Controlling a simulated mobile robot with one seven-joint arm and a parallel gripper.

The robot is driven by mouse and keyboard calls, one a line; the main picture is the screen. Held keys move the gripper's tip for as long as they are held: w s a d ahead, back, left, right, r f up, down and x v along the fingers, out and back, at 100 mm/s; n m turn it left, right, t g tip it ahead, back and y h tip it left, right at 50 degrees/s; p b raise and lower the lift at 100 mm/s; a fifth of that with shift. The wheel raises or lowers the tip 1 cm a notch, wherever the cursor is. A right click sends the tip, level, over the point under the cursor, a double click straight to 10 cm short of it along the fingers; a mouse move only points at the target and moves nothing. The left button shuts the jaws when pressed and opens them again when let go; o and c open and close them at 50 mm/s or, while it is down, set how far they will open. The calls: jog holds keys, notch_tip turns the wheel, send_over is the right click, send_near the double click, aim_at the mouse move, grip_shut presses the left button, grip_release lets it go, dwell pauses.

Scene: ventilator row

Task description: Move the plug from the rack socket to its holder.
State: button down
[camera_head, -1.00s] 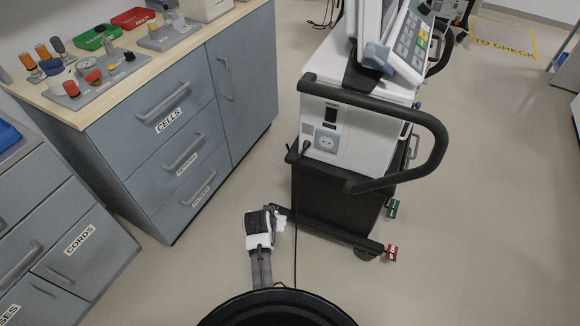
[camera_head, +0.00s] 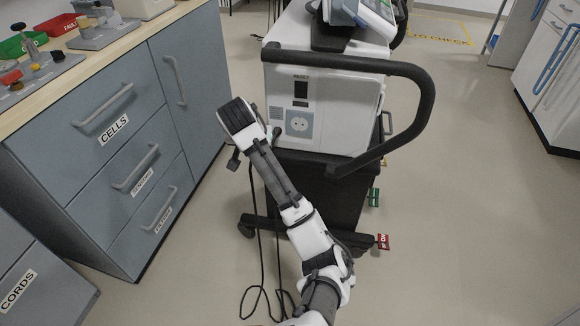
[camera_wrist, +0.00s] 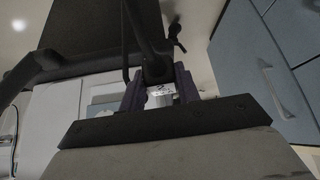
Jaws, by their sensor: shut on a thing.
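My gripper (camera_wrist: 158,88) is shut on a dark plug (camera_wrist: 157,72), with the two purple-dark fingers on either side of it in the wrist view. In the head view my arm reaches up to the left of the cart, and the fingers are mostly hidden behind the wrist. A black cord (camera_head: 260,230) hangs from near there to the floor. The rack socket (camera_head: 299,124) is on the white front panel of the cart and looks empty. A small dark piece (camera_head: 275,136) sits at the panel's left edge; I cannot tell if it is the holder.
The cart's black handle (camera_head: 425,95) juts out at the right and front. A grey-blue drawer cabinet (camera_head: 95,175) stands at the left, with a narrow floor gap beside the cart. The cord lies looped on the floor. Open floor (camera_head: 470,190) is at the right.

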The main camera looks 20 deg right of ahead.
aim_at(296, 129)
jog(key=s+d+r+m+b, duration=0.1)
jog(key=s+d+r+b, duration=0.3)
jog(key=s+d+b, duration=0.5)
jog(key=w+b, duration=0.1)
jog(key=w, duration=0.2)
jog(key=w+b, duration=0.1)
jog(key=shift+w+d+r+b, duration=0.15)
jog(key=shift+d+b, duration=0.15)
jog(key=shift+b, duration=0.05)
jog(key=shift+w+d+p, duration=0.4)
jog(key=shift+w+p, duration=0.05)
jog(key=shift+w, duration=0.15)
jog(key=shift+w+d+p, duration=0.35)
jog(key=shift+w+p, duration=0.05)
jog(key=shift+w, duration=0.2)
dwell(1.7)
jog(key=c, duration=0.9)
grip_release()
